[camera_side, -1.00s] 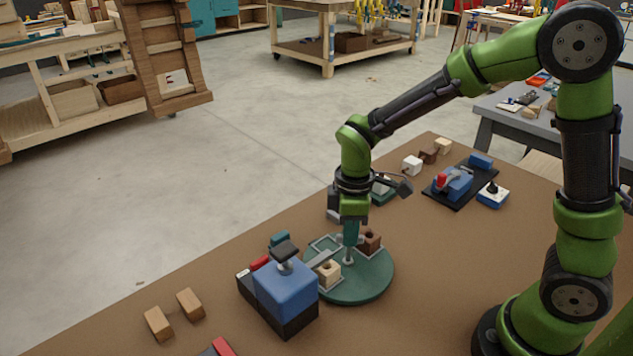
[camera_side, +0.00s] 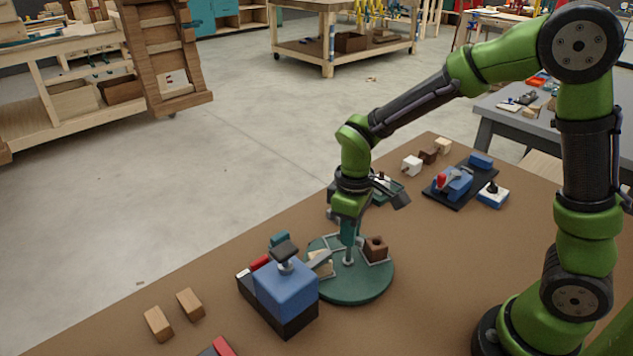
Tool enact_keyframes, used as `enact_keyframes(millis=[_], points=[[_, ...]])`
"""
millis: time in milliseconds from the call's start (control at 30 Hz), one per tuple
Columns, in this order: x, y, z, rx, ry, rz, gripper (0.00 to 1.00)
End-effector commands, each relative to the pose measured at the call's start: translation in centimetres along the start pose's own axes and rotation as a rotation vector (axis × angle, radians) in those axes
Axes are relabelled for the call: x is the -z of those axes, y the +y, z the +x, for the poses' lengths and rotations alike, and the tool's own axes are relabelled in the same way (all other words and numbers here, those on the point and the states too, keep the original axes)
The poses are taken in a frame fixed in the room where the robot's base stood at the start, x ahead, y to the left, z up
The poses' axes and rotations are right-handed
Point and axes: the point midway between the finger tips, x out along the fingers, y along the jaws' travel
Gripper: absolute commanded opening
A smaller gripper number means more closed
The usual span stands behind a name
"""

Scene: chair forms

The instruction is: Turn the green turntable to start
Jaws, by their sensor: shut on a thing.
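The green turntable (camera_side: 345,288) is a round disc lying on the brown table, right of a blue machine block. It carries a brown block with a hole (camera_side: 376,248) in a light frame at its right and a cream block (camera_side: 321,265) at its left, partly hidden by the blue machine. My gripper (camera_side: 348,238) points down over the disc's middle and is shut on the turntable's upright central handle. The exact finger contact is small and partly covered by the wrist.
The blue machine (camera_side: 286,289) with a black knob stands close against the disc's left edge. Two wooden blocks (camera_side: 174,315) lie at the left. A black board with a blue device (camera_side: 457,183) and several small blocks sit at the back right. The table is clear right of the disc.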

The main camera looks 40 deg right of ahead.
Motion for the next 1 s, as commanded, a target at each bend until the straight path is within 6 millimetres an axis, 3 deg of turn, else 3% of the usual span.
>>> enact_keyframes(millis=[1000], points=[[-0.01, 0.00, -0.12, 0.002, 0.000, 0.513, 0.00]])
